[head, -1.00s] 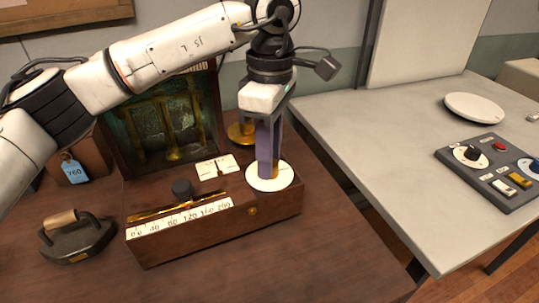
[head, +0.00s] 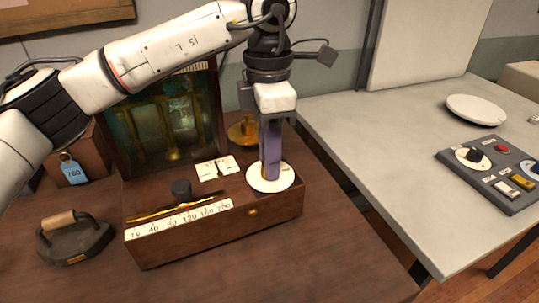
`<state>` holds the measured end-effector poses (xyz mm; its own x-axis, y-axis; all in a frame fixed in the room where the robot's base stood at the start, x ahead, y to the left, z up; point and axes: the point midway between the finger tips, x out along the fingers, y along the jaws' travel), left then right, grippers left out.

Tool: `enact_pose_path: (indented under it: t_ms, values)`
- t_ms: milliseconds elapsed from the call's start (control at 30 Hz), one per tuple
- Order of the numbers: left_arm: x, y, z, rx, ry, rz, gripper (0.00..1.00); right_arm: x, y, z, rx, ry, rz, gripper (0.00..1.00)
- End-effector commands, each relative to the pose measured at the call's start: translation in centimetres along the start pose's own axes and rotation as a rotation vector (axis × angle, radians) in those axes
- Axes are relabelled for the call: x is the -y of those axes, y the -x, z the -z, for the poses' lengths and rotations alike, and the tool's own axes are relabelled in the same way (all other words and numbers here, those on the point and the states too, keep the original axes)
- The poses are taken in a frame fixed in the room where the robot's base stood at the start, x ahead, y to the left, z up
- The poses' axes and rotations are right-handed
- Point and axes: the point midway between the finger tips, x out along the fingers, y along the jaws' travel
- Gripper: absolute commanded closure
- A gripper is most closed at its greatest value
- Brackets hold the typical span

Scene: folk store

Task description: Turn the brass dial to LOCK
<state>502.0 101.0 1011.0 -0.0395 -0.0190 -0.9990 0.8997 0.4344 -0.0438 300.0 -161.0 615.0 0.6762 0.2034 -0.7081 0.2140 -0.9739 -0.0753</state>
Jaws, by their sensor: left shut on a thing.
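A wooden instrument box (head: 270,211) stands on the brown table. A round white dial plate (head: 284,182) is on the right of its top. My left gripper (head: 270,172) points straight down over this plate, its purple-grey fingers shut on the brass dial at the plate's middle. The fingers hide the dial, so its pointing direction and the LOCK mark cannot be read. My right gripper is not in view.
A small white gauge (head: 216,168) is left of the plate. An old iron (head: 75,237) sits at left. A grey table (head: 370,130) with a switch panel (head: 495,172) is at right.

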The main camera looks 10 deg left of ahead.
Motion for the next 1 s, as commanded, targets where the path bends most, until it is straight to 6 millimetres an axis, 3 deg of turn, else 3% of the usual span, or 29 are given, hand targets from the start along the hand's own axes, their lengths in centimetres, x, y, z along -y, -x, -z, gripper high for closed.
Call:
enact_pose_path:
  t_ms: [367, 400, 500, 833, 1000]
  values:
    - [-0.1, 0.1, 0.1, 0.000, 0.004, -0.002, 0.97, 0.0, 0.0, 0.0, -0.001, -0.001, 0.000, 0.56]
    - [-0.1, 0.1, 0.1, 0.000, 0.004, -0.002, 0.70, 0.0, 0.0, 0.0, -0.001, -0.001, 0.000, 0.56]
    - [-0.1, 0.1, 0.1, 0.000, 0.004, -0.001, 0.56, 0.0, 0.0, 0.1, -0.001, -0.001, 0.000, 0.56]
    - [0.0, 0.4, 0.0, 0.001, 0.003, -0.001, 0.56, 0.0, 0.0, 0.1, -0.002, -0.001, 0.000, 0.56]
    - [0.0, 2.7, 0.0, 0.002, 0.003, -0.003, 0.56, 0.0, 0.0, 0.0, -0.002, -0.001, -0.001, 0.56]
